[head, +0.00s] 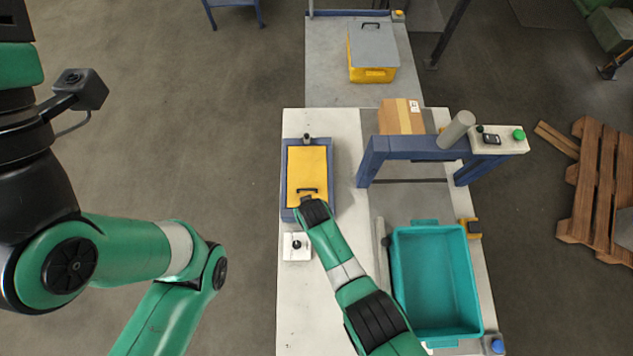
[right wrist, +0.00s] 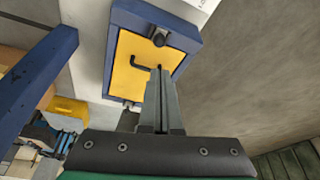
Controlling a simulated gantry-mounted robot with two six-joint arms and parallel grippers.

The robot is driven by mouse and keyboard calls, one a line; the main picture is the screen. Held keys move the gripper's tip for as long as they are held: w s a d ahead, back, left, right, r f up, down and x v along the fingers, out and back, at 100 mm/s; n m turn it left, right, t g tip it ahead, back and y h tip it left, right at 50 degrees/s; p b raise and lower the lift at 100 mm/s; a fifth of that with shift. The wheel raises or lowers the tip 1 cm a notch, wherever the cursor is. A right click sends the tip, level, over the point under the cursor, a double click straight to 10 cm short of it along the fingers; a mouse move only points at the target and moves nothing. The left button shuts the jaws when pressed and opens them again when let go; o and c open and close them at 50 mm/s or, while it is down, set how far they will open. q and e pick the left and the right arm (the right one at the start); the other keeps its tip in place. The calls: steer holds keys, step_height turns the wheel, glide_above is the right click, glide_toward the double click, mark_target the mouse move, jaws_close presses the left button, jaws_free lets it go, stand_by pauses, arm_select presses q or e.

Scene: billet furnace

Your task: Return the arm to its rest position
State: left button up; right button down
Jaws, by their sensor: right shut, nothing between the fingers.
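My right arm (head: 345,272) reaches up over the white table in the head view. Its dark wrist lies at the near edge of a blue box with a yellow lid (head: 307,165). In the right wrist view my right gripper (right wrist: 160,72) is shut and empty, its fingers in front of the yellow lid (right wrist: 143,64). The fingertips overlap the end of the black lid handle (right wrist: 141,63) in that view; I cannot tell whether they touch it. My left arm (head: 130,245) hangs at the left, away from the table. My left gripper is out of view.
A teal bin (head: 436,280) stands right of my right arm. A blue gantry frame (head: 415,148) spans the table, with a cardboard box (head: 401,117) behind it. A small white block with a black knob (head: 297,247) sits left of my right arm. Floor at left is clear.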

arm_select(q)
steer(key=shift+a+y, duration=0.1)
steer(key=shift+y, duration=0.2)
